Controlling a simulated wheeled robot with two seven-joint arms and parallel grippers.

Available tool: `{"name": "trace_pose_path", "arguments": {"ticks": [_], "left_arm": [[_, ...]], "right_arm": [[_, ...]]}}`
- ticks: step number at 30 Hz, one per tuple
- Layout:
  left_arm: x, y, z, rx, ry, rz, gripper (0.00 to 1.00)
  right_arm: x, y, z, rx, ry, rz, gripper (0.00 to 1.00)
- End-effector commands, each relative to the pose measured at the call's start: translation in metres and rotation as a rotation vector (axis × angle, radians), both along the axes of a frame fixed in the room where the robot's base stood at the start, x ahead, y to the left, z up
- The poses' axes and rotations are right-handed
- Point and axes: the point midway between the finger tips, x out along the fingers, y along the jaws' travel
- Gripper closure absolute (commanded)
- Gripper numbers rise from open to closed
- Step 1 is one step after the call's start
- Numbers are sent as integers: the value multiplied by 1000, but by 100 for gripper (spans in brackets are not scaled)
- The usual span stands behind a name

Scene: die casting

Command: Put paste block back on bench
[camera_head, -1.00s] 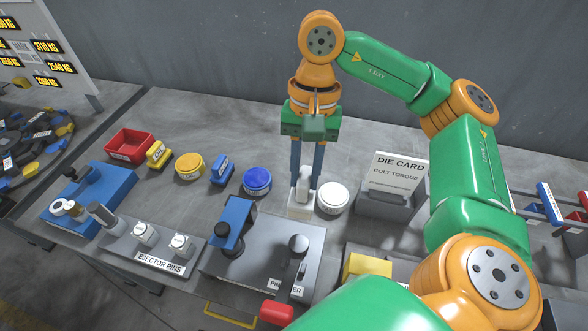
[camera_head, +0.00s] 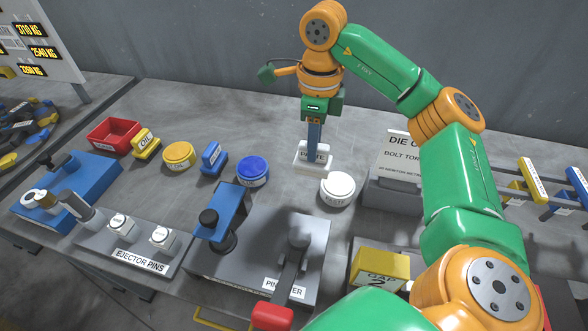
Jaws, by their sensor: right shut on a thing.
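The white paste block (camera_head: 314,157) is a small block with a label reading PASTE and a raised grip on top. It is at the back middle of the grey bench (camera_head: 262,128), just behind a round white container (camera_head: 337,189). My right gripper (camera_head: 314,143) points down at the block and is shut on its top grip. The block looks at or very near the bench top; I cannot tell whether it touches. My left gripper is not in view.
A blue round container (camera_head: 253,170), blue block (camera_head: 213,158), yellow round container (camera_head: 178,155), yellow block (camera_head: 146,144) and red tray (camera_head: 113,134) stand to the left. A die card stand (camera_head: 392,170) is to the right. The back of the bench is clear.

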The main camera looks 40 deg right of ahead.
Motion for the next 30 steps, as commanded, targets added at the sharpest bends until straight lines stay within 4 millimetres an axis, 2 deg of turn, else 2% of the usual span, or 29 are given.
{"name": "trace_pose_path", "arguments": {"ticks": [1,2,6,10,15,26,27,29,30], "left_arm": [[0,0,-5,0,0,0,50],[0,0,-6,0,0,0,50],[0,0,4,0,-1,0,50],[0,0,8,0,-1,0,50],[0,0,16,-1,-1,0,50],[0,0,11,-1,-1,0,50],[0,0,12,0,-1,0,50],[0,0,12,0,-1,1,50],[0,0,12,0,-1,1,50]], "right_arm": [[10,5,-16,3,8,2,100],[16,6,-24,3,8,3,100],[36,11,-44,1,5,2,100],[48,14,-60,0,4,2,100],[47,13,-87,-1,2,3,100],[48,13,-94,0,0,3,100],[48,13,-93,0,0,3,63],[48,13,-92,0,0,3,46],[48,13,-92,0,0,3,44]]}}
